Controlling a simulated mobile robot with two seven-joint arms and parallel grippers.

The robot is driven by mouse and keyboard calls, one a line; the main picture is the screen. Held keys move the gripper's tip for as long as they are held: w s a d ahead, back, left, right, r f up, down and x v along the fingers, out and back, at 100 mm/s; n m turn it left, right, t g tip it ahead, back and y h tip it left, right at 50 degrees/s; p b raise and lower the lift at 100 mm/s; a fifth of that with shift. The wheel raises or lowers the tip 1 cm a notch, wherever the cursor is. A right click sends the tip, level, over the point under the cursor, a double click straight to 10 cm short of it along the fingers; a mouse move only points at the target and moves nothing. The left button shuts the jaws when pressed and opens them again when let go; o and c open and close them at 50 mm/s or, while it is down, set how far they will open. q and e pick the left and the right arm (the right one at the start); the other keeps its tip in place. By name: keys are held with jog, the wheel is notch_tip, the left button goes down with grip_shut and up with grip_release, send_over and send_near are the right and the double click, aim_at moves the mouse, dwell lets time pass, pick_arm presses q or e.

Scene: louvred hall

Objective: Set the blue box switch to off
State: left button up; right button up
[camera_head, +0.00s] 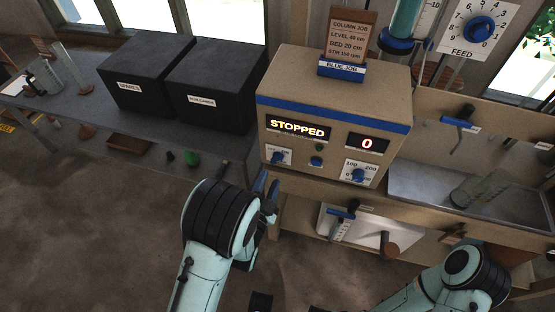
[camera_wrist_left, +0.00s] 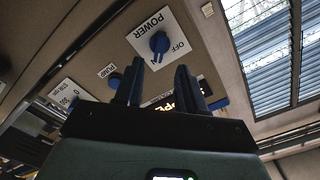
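The box with the blue stripe (camera_head: 330,116) stands on the bench in the head view; its displays read STOPPED and 0. Its power switch, a blue knob (camera_head: 277,158) on a white plate, is at the lower left of the front. In the left wrist view the knob (camera_wrist_left: 160,43) sits on a plate marked POWER, with OFF beside it; I cannot tell which mark it points at. My left gripper (camera_head: 266,187) is just below and left of the switch. In the wrist view its fingers (camera_wrist_left: 160,70) are apart, empty, short of the knob. My right gripper is not visible.
A second blue knob (camera_head: 359,175) and a small blue button (camera_head: 316,161) share the panel. A sign block (camera_head: 341,68) stands on top. Two black boxes (camera_head: 145,80) are on the left table. A metal tray (camera_head: 470,200) is at right. My right arm is at lower right.

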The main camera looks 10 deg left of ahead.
aim_at(276, 162)
pick_arm(q)
jog(key=shift+w+d, duration=0.1)
jog(key=shift+w, duration=3.6)
jog(key=shift+c, duration=0.3)
grip_shut()
jog(key=shift+r, duration=0.1)
